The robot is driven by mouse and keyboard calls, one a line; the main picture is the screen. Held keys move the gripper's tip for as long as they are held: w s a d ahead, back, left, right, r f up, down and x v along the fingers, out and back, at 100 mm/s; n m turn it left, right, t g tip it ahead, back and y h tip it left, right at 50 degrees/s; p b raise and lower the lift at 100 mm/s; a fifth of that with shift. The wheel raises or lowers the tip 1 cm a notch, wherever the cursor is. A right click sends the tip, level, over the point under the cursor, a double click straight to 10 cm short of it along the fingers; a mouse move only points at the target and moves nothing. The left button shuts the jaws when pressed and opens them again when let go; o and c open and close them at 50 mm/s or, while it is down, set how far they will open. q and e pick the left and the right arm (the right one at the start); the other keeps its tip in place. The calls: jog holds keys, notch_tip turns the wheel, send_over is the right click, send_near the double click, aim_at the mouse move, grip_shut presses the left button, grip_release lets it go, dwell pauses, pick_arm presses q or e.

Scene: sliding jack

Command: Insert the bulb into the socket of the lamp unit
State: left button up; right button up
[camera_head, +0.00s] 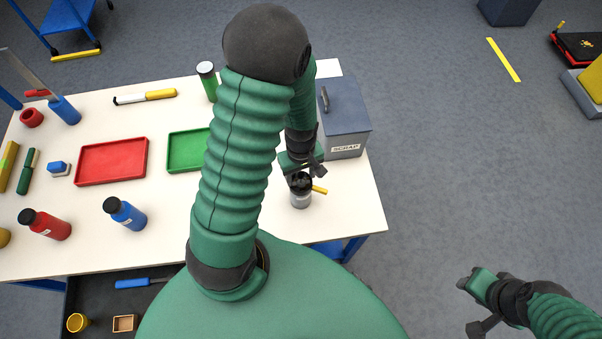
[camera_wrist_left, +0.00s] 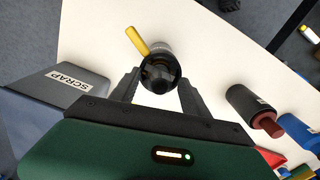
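A grey metal cylinder (camera_head: 300,198) with a dark round opening and a yellow side piece stands at the table's right part. It shows in the left wrist view (camera_wrist_left: 160,74) from above; I cannot tell whether it is the lamp unit. My left gripper (camera_head: 304,172) is just above and behind it. In the wrist view its two black fingers (camera_wrist_left: 158,88) are spread on either side of the cylinder's rim, with nothing visibly gripped. My right gripper (camera_head: 474,304) hangs over the floor at lower right, fingers apart and empty. I cannot make out a bulb in either view.
A grey SCRAP box (camera_head: 345,115) stands right beside my left gripper. Red (camera_head: 112,160) and green (camera_head: 186,150) trays, a blue bottle (camera_head: 126,214) and a red bottle (camera_head: 46,225) lie left. My left arm hides part of the table (camera_head: 350,215).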

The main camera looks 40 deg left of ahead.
pick_arm(q)
notch_tip(320, 180, up, 17)
jog(key=shift+f+p, duration=0.15)
jog(key=shift+p, duration=0.15)
dwell(0.5)
